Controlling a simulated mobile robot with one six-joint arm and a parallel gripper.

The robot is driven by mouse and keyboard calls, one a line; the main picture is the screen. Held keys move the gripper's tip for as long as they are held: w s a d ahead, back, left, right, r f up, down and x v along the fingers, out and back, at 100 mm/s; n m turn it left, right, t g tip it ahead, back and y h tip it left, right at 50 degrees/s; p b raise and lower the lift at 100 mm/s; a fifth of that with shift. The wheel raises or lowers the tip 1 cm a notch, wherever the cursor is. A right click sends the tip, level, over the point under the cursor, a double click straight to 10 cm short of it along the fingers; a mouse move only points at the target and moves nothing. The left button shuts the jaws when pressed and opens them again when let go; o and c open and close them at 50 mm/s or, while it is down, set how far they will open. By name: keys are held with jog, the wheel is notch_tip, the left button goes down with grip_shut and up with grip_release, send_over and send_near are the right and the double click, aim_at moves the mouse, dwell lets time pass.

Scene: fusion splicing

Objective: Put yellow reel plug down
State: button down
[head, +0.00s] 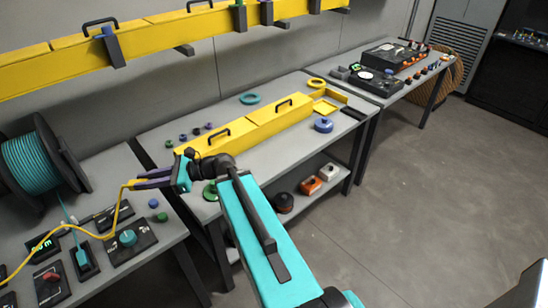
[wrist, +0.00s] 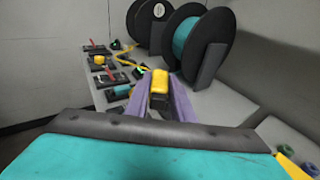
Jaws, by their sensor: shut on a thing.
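My gripper (head: 140,184) is at the left end of the middle bench, reaching left over the gap beside the left bench. In the wrist view its purple fingers (wrist: 160,98) are shut on the yellow reel plug (wrist: 159,82), a yellow block with a dark lower part. In the head view the plug (head: 129,184) shows as a small yellow piece at the fingertips. A yellow cable (head: 118,213) runs from it down to the left bench. What lies directly under the plug is partly hidden by the gripper.
A large reel of teal cable (head: 28,160) stands on the left bench (head: 105,165), with black devices (head: 131,238) in front. A yellow lidded trough (head: 250,127) lies on the middle bench. Small green and blue pieces (head: 157,210) sit near the left bench's right edge.

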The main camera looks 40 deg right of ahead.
jog(key=d+f+m+t+h, duration=0.3)
jog(key=d+f, duration=0.1)
jog(key=d, duration=0.6)
jog(key=m+t+h+b, duration=0.35)
jog(key=m+h, duration=0.45)
jog(key=h, duration=0.3)
send_over(270, 176)
jog(key=s+a, duration=0.3)
jog(key=a, duration=0.1)
notch_tip(270, 176, down, 12)
jog(key=r, duration=0.1)
jog(key=shift+d+f, duration=0.15)
jog(key=shift+f, duration=0.1)
jog(key=shift+w+d+b, duration=0.4)
jog(key=shift+d+b, duration=0.1)
jog(key=shift+b, duration=0.7)
jog(key=shift+w+d+f+b, duration=0.1)
jog(key=shift+w+d+b, duration=0.3)
jog(key=shift+b, duration=0.5)
jog(key=shift+w+d+b, duration=0.35)
jog(key=shift+d+b, duration=0.2)
jog(key=shift+b, duration=2.45)
jog(key=shift+w+d+f+b, duration=0.15)
jog(key=shift+w+d+b, duration=0.25)
jog(key=shift+b, duration=3.35)
